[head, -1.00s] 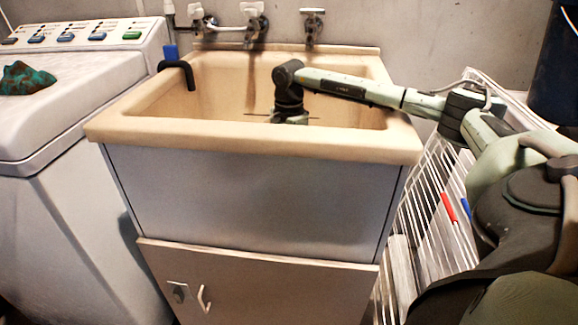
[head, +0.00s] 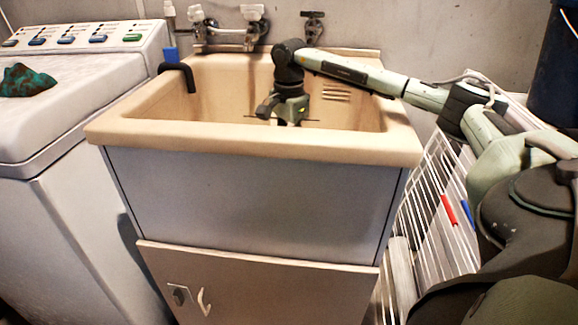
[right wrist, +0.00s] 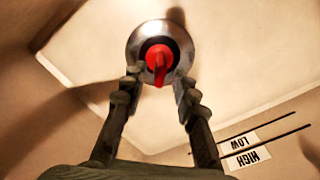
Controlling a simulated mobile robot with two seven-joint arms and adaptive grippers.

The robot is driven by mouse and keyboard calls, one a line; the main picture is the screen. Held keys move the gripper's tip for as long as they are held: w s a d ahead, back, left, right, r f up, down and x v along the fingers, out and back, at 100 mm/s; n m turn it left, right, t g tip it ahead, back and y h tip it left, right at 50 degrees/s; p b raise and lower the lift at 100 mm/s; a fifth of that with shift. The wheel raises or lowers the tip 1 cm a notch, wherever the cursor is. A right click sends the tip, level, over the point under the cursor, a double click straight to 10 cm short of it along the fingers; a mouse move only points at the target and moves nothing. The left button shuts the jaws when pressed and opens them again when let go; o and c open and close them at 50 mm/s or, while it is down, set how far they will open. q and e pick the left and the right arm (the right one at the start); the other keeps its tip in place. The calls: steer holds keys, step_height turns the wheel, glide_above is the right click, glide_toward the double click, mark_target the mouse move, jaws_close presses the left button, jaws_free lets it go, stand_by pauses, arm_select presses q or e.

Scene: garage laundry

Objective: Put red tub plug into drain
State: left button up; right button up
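The red tub plug (right wrist: 158,62) shows in the right wrist view, with its tab turned towards my gripper. It lies inside the round metal drain ring (right wrist: 134,46) on the tub floor, with a dark band around it. I cannot tell how deep it sits. My right gripper (right wrist: 157,80) is open, its two fingers apart on either side of the plug's near end, with a gap on both sides. In the head view my right gripper (head: 288,108) is over the inside of the tub (head: 250,135), and the front rim hides the plug and drain. My left gripper is out of view.
A black hook-shaped spout with a blue piece (head: 178,72) hangs over the tub's left rim. Taps (head: 230,30) are on the back wall. A washing machine (head: 70,120) stands left, a white wire rack (head: 440,200) right. A HIGH/LOW label (right wrist: 245,150) is inside the tub.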

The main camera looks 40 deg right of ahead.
step_height(320, 180, up, 6)
steer(key=shift+r, duration=0.7)
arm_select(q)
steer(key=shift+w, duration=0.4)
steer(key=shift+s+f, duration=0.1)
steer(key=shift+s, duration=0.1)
